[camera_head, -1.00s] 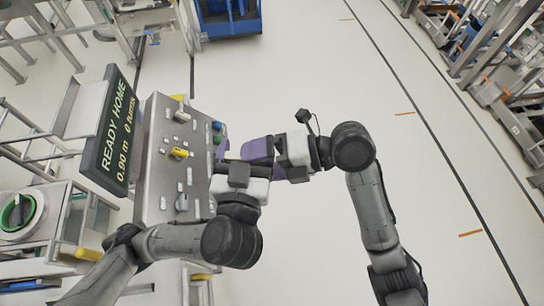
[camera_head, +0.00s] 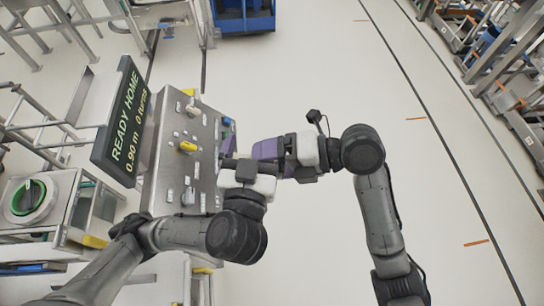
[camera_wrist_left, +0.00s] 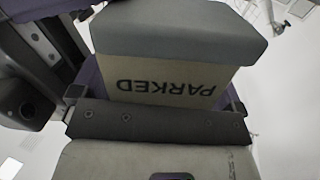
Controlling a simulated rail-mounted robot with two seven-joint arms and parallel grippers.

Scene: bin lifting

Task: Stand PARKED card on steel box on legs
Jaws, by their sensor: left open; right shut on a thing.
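A steel box (camera_head: 176,165) with a face of switches and knobs stands left of my grippers; its legs are hidden. The cream PARKED card (camera_wrist_left: 155,85) shows close up in the left wrist view, its lettering upside down. My right gripper (camera_head: 258,150) is shut on the card, near the box's right edge. A grey block covers the card's upper part in the wrist view. My left gripper (camera_head: 230,145) is open beside the right one and close to the card; I cannot tell whether it touches. The card is hard to make out in the head view.
A dark display (camera_head: 126,122) reading READY HOME stands left of the box. A green round knob (camera_head: 27,197) sits on a unit at the far left. A blue bin (camera_head: 243,18) is at the top. The pale floor (camera_head: 310,60) beyond the grippers is clear.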

